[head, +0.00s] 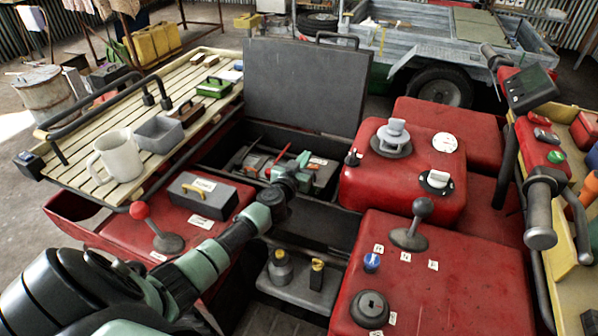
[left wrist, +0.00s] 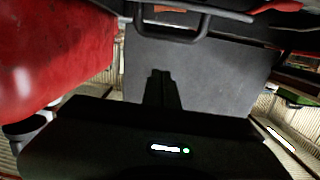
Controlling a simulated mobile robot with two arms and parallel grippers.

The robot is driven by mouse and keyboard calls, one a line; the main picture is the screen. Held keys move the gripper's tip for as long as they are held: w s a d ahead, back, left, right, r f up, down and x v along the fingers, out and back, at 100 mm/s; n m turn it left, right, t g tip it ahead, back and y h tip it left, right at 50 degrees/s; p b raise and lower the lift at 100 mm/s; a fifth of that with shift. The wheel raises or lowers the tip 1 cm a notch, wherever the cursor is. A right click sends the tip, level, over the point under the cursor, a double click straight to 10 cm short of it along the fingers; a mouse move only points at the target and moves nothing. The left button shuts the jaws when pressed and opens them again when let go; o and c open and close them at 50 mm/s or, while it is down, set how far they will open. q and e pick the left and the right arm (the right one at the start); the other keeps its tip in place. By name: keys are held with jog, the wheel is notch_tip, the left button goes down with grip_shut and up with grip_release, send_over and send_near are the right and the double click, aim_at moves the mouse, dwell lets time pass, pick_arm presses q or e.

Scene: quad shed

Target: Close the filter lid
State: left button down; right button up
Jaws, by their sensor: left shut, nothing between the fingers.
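A large flat grey lid (head: 303,88) stands upright, open, at the back of a dark compartment (head: 235,152). It has a black bar handle (head: 337,38) on its top edge. I take it for the filter lid; no readable label confirms this. The lid fills the middle of the left wrist view (left wrist: 215,75), its handle (left wrist: 190,30) at the top. My left gripper (head: 301,160) is over the compartment, in front of the lid; contact cannot be told. Its dark fingers (left wrist: 161,78) are together and empty. My right gripper is not in view.
A red body with a grey cap (head: 393,135) stands right of the compartment. A grey box with a yellow handle (head: 198,192) and a red-knobbed lever (head: 152,228) are left. A slatted rack (head: 90,150) holds a mug (head: 118,155). Handlebars (head: 540,215) are far right.

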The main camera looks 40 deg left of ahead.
pick_arm(q)
jog(key=shift+s+d+f+b, duration=0.1)
jog(key=shift+s+f+b, duration=0.1)
jog(key=shift+f+b, duration=0.75)
jog(key=shift+s+f, duration=0.4)
jog(key=shift+f, duration=0.45)
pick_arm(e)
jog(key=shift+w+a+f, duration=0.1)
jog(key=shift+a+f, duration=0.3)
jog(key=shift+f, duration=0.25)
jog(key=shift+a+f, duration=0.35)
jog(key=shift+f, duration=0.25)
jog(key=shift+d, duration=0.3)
pick_arm(q)
jog(key=shift+f+b, duration=0.2)
jog(key=shift+b, duration=0.2)
jog(key=f+b, duration=0.1)
jog(key=b, duration=0.2)
jog(key=s+f+t+b, duration=0.1)
jog(key=b, duration=0.1)
jog(key=shift+d+f+b, duration=0.15)
jog(key=shift+f+b, duration=0.2)
jog(key=shift+b, duration=0.05)
jog(key=shift+s+f, duration=0.25)
jog(key=shift+f, duration=0.05)
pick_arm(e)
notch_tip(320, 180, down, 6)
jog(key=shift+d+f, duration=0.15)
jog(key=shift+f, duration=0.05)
